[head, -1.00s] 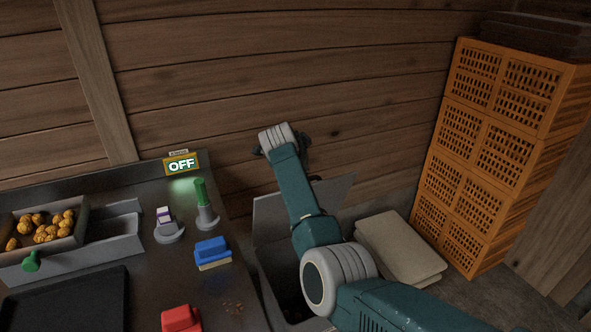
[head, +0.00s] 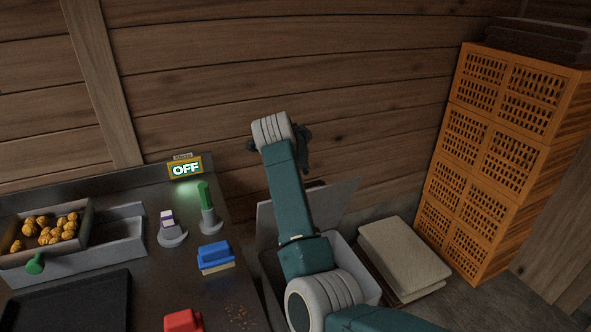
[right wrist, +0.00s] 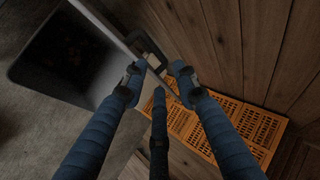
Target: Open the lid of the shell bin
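The shell bin (head: 366,270) is a pale grey box on the floor beside the bench, partly covered by my right arm. Its lid (head: 335,203) stands raised at the back, near the wooden wall, and the bin's mouth is uncovered. In the right wrist view the bin's dark inside (right wrist: 70,50) shows at upper left. My right gripper (head: 305,155) is behind and above the lid; its fingers (right wrist: 163,80) are spread near the lid's edge and a dark handle (right wrist: 152,48). Touch with either cannot be told. My left gripper is not in view.
Folded sacks (head: 405,255) lie right of the bin. Orange crates (head: 500,150) are stacked at right.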

